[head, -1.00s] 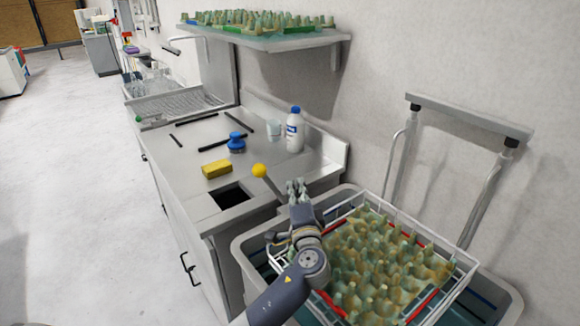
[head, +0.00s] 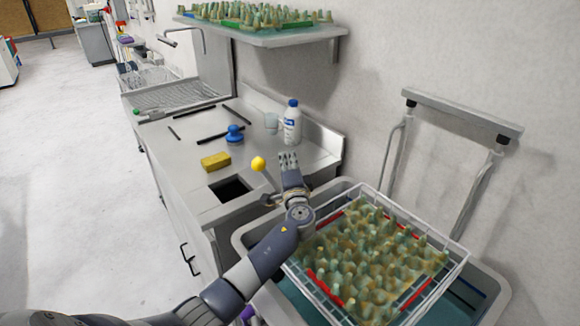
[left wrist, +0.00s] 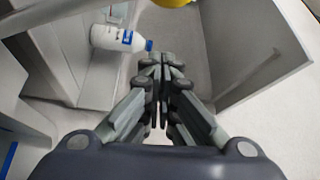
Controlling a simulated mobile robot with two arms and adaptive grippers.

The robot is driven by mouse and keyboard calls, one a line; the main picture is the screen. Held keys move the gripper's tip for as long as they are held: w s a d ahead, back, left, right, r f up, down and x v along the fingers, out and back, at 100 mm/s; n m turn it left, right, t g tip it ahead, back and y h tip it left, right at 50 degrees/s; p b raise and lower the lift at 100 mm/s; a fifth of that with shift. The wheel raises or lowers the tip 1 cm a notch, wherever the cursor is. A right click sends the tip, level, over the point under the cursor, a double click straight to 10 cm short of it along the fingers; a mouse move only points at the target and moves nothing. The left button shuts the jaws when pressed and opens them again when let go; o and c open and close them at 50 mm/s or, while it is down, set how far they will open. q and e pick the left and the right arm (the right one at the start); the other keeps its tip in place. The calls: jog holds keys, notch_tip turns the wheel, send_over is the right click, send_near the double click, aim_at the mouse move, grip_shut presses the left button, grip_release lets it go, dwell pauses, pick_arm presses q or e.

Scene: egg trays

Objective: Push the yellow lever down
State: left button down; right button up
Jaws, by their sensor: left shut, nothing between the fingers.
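The yellow lever knob (head: 258,163) stands above the counter near the square opening, its rod running down to the right toward my gripper. It also shows at the top edge of the left wrist view (left wrist: 172,2), partly cut off. My left gripper (head: 288,158) is shut and empty. In the head view it is just right of the knob, apart from it, over the counter's near end. The closed fingers (left wrist: 162,62) point at the counter surface in the left wrist view. My right gripper is not in view.
A wire basket (head: 458,270) of egg trays sits in a grey tub (head: 497,300). A shelf (head: 265,40) overhangs the counter.

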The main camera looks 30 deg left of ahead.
pick_arm(q)
jog(key=s+a+p, duration=0.2)
jog(key=s, duration=0.1)
jog(key=shift+s+a+f, duration=0.1)
jog(key=shift+f, duration=0.3)
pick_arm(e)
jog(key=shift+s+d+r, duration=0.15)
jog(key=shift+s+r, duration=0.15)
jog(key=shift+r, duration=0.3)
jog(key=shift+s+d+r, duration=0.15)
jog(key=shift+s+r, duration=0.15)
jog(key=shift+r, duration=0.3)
